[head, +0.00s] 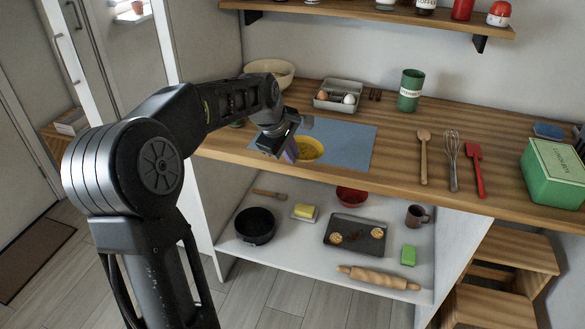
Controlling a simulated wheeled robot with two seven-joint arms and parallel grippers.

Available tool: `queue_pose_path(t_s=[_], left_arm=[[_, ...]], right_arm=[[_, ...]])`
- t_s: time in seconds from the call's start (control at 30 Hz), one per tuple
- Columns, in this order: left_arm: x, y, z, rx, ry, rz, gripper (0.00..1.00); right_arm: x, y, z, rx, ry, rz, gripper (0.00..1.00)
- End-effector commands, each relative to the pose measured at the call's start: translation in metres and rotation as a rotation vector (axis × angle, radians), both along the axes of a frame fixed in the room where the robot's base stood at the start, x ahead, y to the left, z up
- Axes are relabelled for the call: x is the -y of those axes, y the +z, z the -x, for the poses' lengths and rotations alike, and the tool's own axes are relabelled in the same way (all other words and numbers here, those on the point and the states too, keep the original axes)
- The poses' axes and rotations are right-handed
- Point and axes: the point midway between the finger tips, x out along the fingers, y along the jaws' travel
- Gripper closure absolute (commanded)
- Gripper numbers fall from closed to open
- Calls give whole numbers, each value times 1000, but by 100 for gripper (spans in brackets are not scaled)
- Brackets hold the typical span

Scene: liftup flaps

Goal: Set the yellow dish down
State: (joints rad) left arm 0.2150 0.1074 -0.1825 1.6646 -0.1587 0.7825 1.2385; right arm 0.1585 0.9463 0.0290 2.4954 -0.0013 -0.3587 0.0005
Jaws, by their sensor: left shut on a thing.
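A yellow dish (309,149) shows in the head view at the left part of the blue-grey mat (350,142) on the wooden counter. My left gripper (289,150) comes in from the left and is shut on the dish's left rim. The dish looks about level. I cannot tell whether its underside touches the mat. The gripper and wrist hide the left side of the dish. My right gripper is not in view.
Behind the mat stand a cream bowl (270,72), a tray with eggs (338,96) and a green canister (410,90). A wooden spoon (423,156), whisk (452,160) and red spatula (475,168) lie to the right. The mat's right part is clear.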

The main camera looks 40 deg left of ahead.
Motion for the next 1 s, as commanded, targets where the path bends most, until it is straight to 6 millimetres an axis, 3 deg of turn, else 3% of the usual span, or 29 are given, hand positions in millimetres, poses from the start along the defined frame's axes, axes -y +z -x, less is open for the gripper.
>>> queue_pose_path(t_s=[0.33, 0.63, 0.9, 0.93, 1.0], left_arm=[[0, -4, 0, 1, 0, 0, 100], [0, -43, 0, 0, 0, 1, 100], [0, -50, 1, -2, 0, 1, 100], [0, -50, 1, -3, 0, 1, 90], [0, -50, 1, -3, 0, 1, 84]], right_arm=[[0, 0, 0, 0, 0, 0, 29], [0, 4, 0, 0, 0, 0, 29], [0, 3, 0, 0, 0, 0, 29], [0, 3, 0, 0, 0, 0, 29], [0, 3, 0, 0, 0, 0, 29]])
